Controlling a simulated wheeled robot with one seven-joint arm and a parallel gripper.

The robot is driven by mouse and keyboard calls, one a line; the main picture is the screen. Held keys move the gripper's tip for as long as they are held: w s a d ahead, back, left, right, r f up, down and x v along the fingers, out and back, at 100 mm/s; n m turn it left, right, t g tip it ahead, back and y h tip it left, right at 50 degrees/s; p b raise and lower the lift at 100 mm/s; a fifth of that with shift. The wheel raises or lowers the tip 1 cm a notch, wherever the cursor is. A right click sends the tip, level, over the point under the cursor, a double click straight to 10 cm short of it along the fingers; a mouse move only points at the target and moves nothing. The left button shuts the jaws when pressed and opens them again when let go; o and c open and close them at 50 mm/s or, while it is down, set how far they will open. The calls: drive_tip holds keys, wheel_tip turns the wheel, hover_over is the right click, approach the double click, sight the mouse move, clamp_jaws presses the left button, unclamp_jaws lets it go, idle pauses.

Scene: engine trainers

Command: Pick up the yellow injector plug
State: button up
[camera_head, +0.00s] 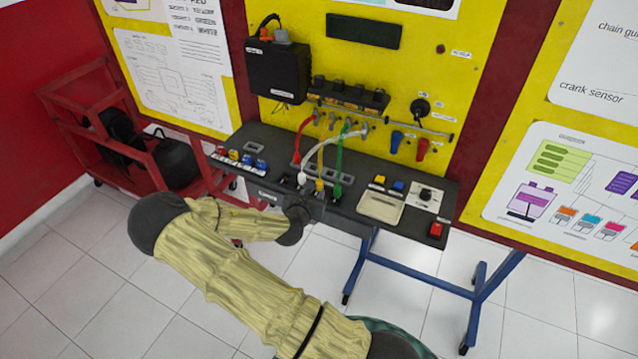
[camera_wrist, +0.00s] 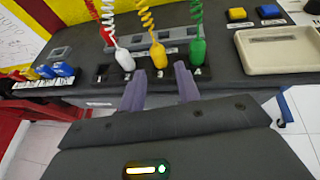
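The yellow injector plug (camera_wrist: 158,55) stands upright on the black panel, with a coiled yellow cord rising from it. It also shows in the head view (camera_head: 319,185). A white plug (camera_wrist: 125,60) stands to its left and a green plug (camera_wrist: 197,53) to its right. My gripper (camera_wrist: 158,82) is open, with its two purple-grey fingers apart and pointing at the yellow plug from the front. The plug appears between and just beyond the fingertips. Nothing is between the fingers. In the head view my arm hides part of the panel's front edge.
A beige tray (camera_head: 380,206) lies to the right on the panel. Blue and yellow buttons (camera_head: 389,183) sit behind it. A red cart (camera_head: 135,150) stands at the left.

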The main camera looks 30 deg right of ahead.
sight(318, 185)
drive_tip(key=shift+p+x, duration=0.35)
drive_tip(key=shift+x, duration=1.5)
drive_tip(key=shift+w+d+f+p, duration=0.1)
drive_tip(key=shift+w+d+p, duration=0.2)
drive_tip(key=shift+w+p, duration=0.1)
drive_tip(key=shift+p+x, duration=0.85)
drive_tip(key=shift+x, duration=1.25)
drive_tip(key=shift+a+f, duration=0.15)
clamp_jaws()
